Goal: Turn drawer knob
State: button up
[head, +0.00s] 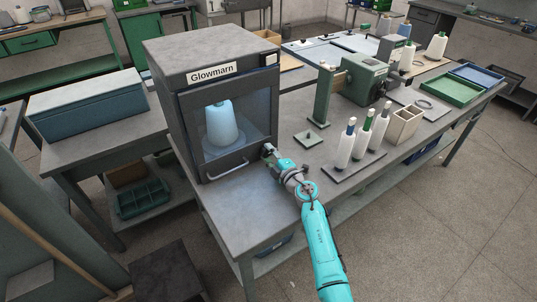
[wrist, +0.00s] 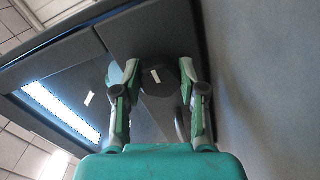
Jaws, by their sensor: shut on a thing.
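The dark round knob (wrist: 160,82) with a short white mark is on the front of the grey cabinet labelled Glowmarn (head: 205,50). My gripper (wrist: 159,72) has one finger on each side of the knob and is shut on it. In the wrist view the white mark shows between the fingers, slightly tilted. In the head view my gripper (head: 269,151) reaches the lower right of the cabinet front, and the knob is mostly hidden behind it.
A glass door shows a pale blue cone (head: 221,125) inside the cabinet, with a handle (head: 228,170) below. To the right stand several thread spools (head: 361,138), a beige open box (head: 404,125) and a green winder (head: 364,80). The table's front left is clear.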

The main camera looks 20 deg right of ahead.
dwell(0.4)
jog(key=o, duration=1.2)
jog(key=shift+c, duration=0.2)
jog(key=v, duration=1.2)
jog(key=shift+s+d, duration=0.1)
jog(key=shift+s, duration=0.05)
